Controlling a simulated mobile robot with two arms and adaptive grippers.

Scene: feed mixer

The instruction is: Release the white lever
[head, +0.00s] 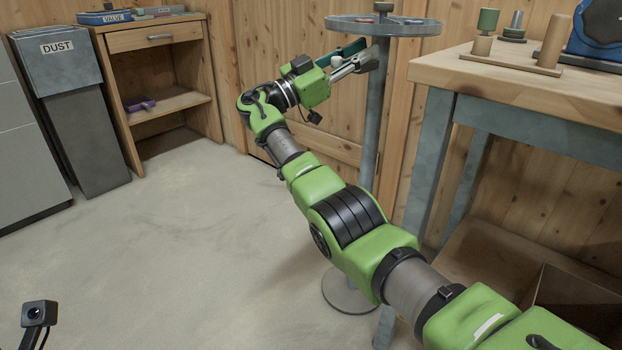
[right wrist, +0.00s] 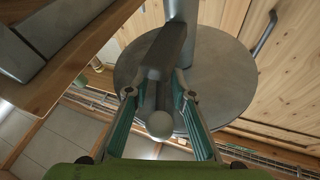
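The lever shows in the right wrist view as a grey bar with a pale round knob (right wrist: 159,124) at its near end. It sits by the post, below the round top (head: 383,25) of a grey stand in the head view. My right gripper (right wrist: 164,80) has its fingers drawn in on both sides of the bar, shut on it. In the head view the right gripper (head: 357,62) is at the post just under the round top, and the lever there is mostly hidden by the fingers. My left gripper is not in view.
A wooden workbench (head: 510,92) with blocks on it stands close to the right of my right arm. The stand's round base (head: 347,290) is on the floor. A dust bin (head: 80,120) and a wooden shelf unit (head: 170,100) stand at the left. The floor between is clear.

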